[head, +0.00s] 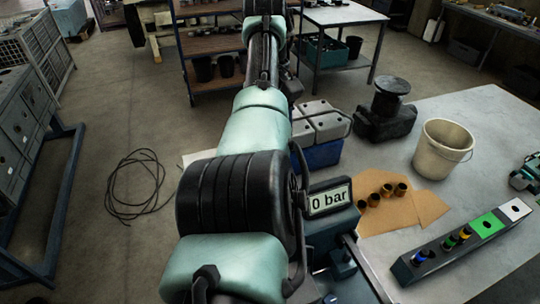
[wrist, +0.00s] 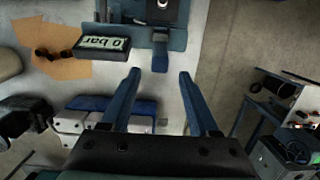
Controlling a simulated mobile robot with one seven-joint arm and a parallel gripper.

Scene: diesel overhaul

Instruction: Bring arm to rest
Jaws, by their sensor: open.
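My gripper (wrist: 160,76) shows in the wrist view with its two blue fingers spread apart and nothing between them. Beyond the fingertips is the blue-grey test stand (wrist: 125,12), with a dark lever or post (wrist: 160,55) pointing toward the gap; I see no contact. The stand's display (wrist: 103,43) reads "0 bar", also in the head view (head: 328,199). In the head view my arm stretches away up the middle of the picture, and I cannot make out the gripper there.
A cable coil (head: 138,185) lies on the floor at left.

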